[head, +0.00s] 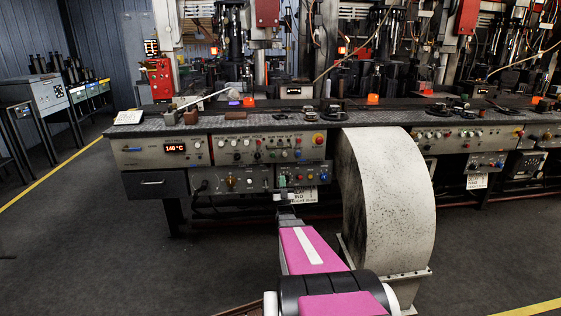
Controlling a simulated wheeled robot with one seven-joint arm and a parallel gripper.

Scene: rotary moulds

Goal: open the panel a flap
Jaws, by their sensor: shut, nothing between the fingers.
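Control panels line the front of the bench. An upper panel (268,147) carries knobs, lamps and a red button. My pink arm reaches forward from the bottom of the view. My gripper (281,197), small and dark, is at its far end, in front of the lower panels and low on their right side. It is shut and empty. I cannot tell whether it touches a panel.
A large speckled, curved grey housing (385,190) stands close on the right of my arm. A display panel (168,150) reading 140 °C and a dark drawer (155,184) are at the left end. The floor (90,240) on the left is clear. Machines crowd the bench top.

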